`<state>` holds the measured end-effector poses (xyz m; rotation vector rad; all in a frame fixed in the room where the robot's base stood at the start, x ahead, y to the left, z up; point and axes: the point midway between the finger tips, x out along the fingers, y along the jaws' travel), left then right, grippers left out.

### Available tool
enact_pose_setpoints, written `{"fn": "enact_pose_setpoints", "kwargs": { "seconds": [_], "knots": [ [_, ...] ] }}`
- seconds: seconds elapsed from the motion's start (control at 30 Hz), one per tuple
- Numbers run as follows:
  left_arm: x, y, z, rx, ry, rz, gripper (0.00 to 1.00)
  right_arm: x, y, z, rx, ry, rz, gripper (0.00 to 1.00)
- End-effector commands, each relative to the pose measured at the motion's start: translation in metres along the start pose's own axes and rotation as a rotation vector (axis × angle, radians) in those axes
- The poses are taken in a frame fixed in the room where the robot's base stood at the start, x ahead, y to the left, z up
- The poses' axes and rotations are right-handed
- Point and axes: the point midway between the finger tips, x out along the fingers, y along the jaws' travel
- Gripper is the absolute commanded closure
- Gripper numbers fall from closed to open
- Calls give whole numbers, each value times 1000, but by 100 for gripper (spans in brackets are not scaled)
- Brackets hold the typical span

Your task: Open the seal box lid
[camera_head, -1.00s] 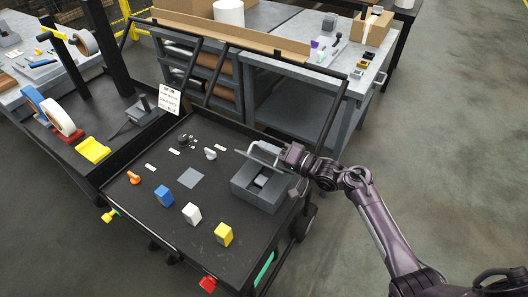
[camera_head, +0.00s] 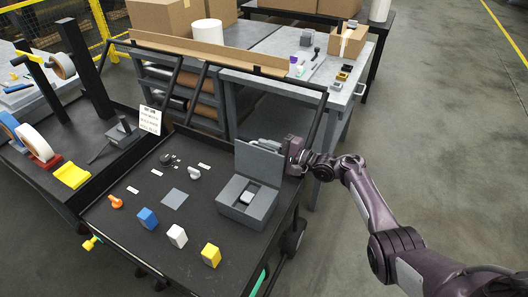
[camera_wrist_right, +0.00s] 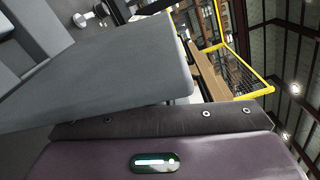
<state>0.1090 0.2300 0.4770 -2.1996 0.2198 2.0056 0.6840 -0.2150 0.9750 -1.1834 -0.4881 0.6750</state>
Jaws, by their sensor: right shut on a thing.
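The grey seal box (camera_head: 246,203) sits at the right side of the black cart top, with a light grey block (camera_head: 236,199) inside it. Its lid (camera_head: 259,168) stands raised, nearly upright, at the back edge, and the box is open. A pale handle (camera_head: 265,144) shows behind the lid's top. My right gripper (camera_head: 290,152) is at the lid's upper right edge, shut on the lid, though its fingertips are partly hidden. In the right wrist view the lid (camera_wrist_right: 120,75) fills the middle as a large grey slab. My left gripper is not in view.
A sign (camera_head: 150,120) stands behind. A grey workbench (camera_head: 265,90) lies beyond.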

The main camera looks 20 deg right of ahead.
Motion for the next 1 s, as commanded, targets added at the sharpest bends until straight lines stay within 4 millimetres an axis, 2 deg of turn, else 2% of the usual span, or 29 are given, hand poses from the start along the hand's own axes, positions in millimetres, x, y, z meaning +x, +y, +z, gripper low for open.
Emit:
{"fn": "enact_pose_setpoints", "kwargs": {
  "seconds": [0.3,0.73,0.77,0.9,1.0],
  "knots": [
    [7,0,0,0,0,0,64,0,1,-9,79,-1,0,100],
    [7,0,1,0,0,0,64,0,0,-9,85,-1,0,100],
    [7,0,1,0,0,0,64,0,0,-9,85,-1,0,85],
    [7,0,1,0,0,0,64,0,1,-10,85,0,0,67],
    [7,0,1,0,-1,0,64,0,1,-10,85,0,0,67]
  ]
}}
